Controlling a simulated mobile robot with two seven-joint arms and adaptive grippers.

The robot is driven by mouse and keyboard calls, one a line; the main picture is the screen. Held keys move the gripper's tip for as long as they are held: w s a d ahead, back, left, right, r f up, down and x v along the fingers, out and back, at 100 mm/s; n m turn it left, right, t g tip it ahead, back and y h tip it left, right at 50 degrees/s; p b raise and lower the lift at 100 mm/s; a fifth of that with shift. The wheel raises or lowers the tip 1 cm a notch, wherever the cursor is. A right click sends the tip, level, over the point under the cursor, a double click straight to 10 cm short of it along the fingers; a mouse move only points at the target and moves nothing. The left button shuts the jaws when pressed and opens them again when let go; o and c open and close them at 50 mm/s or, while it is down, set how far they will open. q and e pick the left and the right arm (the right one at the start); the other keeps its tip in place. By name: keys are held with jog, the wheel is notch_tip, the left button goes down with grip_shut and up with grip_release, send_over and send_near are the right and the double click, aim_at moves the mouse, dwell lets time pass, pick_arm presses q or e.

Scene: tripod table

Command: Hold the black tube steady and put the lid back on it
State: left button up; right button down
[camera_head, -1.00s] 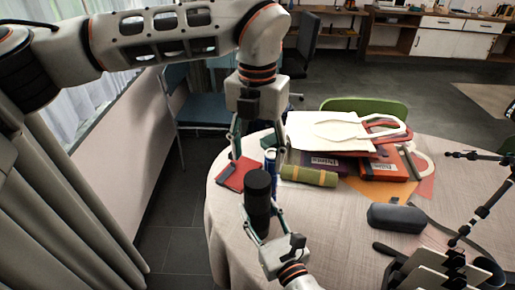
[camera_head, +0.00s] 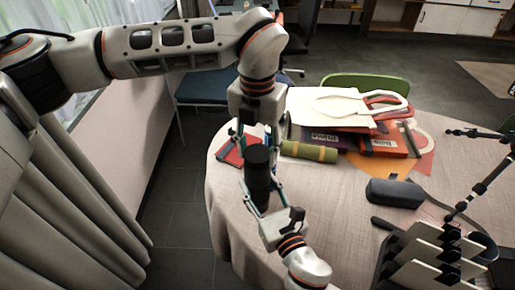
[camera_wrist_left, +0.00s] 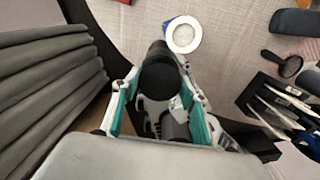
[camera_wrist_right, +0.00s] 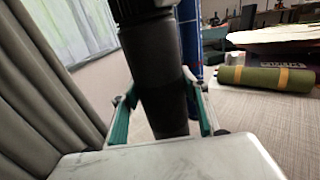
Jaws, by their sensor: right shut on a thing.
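The black tube (camera_head: 258,182) stands upright near the table's left edge. My right gripper (camera_head: 263,190) is shut around it from the front; the right wrist view shows the tube (camera_wrist_right: 160,105) between its pads, with a seam partway up. The round dark top (camera_wrist_left: 160,78) shows in the left wrist view. I cannot tell whether this is the lid or the tube's own top. My left gripper (camera_head: 257,134) points down from above, its fingers apart at either side of the tube's upper end. Its pads show clear of the dark top in the left wrist view.
A blue can (camera_wrist_left: 183,36) stands close behind the tube. A red book (camera_head: 232,152), green roll (camera_head: 309,151), stacked books with a tote bag (camera_head: 335,107), a dark case (camera_head: 395,193) and a rack (camera_head: 430,262) are on the table (camera_head: 325,205). The front middle is clear.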

pick_arm(q)
jog(key=shift+c, duration=1.3)
jog(key=o, duration=1.3)
jog(key=shift+r, duration=0.1)
notch_tip(320, 180, up, 12)
pick_arm(e)
jog(key=c, duration=1)
grip_release()
jog(key=shift+c, duration=0.2)
